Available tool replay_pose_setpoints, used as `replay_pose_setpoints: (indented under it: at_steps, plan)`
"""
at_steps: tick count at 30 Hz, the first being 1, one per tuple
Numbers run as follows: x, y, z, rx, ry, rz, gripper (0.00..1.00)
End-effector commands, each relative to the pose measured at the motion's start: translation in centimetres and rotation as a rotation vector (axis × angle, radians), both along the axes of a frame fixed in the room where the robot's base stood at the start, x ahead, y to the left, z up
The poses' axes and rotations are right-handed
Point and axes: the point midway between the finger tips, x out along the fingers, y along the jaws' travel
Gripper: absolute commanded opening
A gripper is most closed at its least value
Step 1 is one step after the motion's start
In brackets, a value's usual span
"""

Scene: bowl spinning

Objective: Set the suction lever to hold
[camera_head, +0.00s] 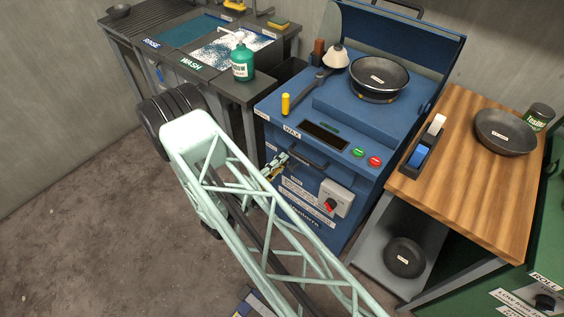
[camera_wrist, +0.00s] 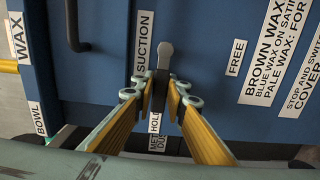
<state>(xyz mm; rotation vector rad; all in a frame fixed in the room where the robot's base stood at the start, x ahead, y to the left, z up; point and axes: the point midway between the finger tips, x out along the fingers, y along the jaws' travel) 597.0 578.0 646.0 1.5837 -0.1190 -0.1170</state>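The suction lever (camera_wrist: 166,56), a grey rounded handle on a narrow shaft, shows in the wrist view on the blue machine front. It points toward the top of the picture. My gripper (camera_wrist: 161,88) is open, with one yellow-padded finger on each side of the lever's lower part. Contact cannot be told. In the head view my gripper (camera_head: 274,166) is at the machine's front; the lever cannot be made out there.
The blue wax machine (camera_head: 345,127) carries a black bowl (camera_head: 379,77) on top. A dark handle (camera_head: 307,154) and a grey box with a red knob (camera_head: 335,199) are on its front. A wooden table (camera_head: 463,185) stands right, wash sinks (camera_head: 228,47) left.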

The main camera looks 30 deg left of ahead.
Motion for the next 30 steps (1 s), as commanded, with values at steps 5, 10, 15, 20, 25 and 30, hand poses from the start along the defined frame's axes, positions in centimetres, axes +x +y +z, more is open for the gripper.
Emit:
replay_pose_setpoints:
  at_steps: [5, 10, 15, 20, 25, 30]
  plan:
    - [0.0, 0.0, 0.0, 0.000, 0.000, 0.000, 0.26]
    - [0.0, 0.0, 0.0, -0.001, 0.000, 0.000, 0.26]
    - [-0.1, 0.0, 0.0, -0.001, 0.000, 0.000, 0.26]
    - [-0.6, 0.1, 0.0, -0.001, 0.000, 0.000, 0.26]
    - [-1.7, 0.4, 0.0, -0.002, 0.000, 0.002, 0.26]
    - [-3.4, 0.6, 0.0, -0.002, 0.000, 0.002, 0.26]
